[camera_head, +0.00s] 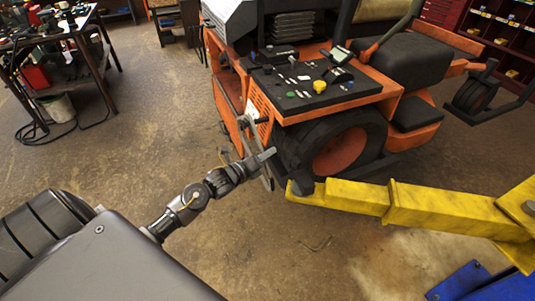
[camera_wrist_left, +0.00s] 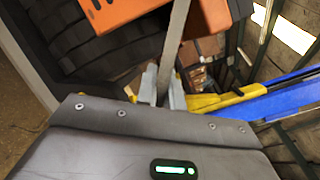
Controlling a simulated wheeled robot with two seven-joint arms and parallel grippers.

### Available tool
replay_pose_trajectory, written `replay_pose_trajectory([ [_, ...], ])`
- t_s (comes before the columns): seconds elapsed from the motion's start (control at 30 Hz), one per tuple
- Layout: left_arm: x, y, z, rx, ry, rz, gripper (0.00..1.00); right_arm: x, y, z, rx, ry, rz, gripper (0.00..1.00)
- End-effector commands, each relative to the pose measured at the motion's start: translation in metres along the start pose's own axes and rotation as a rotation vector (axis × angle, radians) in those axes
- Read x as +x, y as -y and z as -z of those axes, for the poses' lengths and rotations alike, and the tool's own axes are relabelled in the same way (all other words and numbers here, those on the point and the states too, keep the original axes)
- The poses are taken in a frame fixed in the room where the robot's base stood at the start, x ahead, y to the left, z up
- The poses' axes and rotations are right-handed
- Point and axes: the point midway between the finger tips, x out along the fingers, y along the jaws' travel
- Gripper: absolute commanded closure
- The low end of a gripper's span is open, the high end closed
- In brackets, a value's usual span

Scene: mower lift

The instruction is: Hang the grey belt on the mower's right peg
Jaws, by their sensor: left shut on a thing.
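The orange mower (camera_head: 285,105) stands on the floor ahead, its black-topped console and front wheel facing me. My left gripper (camera_head: 262,158) is at the mower's near left side, by the front wheel. It is shut on the grey belt (camera_head: 267,180), which hangs as a thin strip beside the wheel. In the left wrist view the belt (camera_wrist_left: 175,45) rises as a grey band from between the fingers of my left gripper (camera_wrist_left: 164,88). A small dark peg-like part (camera_head: 262,121) sticks out above the gripper; I cannot tell whether the belt touches it. My right gripper is out of view.
A yellow lift arm (camera_head: 435,209) reaches across from the right, close to the wheel and my left gripper. A blue part (camera_head: 470,283) lies at the lower right. A cluttered workbench (camera_head: 60,55) stands at the upper left. The floor between is clear.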

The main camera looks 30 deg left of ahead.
Motion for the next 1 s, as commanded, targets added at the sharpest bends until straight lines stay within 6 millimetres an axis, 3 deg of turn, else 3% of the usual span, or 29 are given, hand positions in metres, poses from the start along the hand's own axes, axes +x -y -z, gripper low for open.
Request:
replay_pose_trajectory([
  [0.27, 0.000, -0.001, 0.000, 0.000, 0.001, 0.000, 1.00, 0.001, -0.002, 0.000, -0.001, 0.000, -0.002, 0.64],
  [0.3, 0.000, -0.001, 0.000, 0.000, 0.001, 0.000, 0.86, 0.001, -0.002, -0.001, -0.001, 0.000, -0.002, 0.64],
  [0.47, 0.000, -0.001, 0.001, 0.000, 0.001, 0.000, 0.66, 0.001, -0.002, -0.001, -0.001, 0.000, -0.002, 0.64],
  [0.77, -0.002, -0.002, 0.001, 0.000, 0.000, -0.001, 0.66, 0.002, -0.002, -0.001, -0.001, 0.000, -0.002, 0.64],
  [1.0, -0.037, -0.005, 0.004, 0.002, -0.003, -0.003, 0.66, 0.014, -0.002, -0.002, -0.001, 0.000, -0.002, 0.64],
])
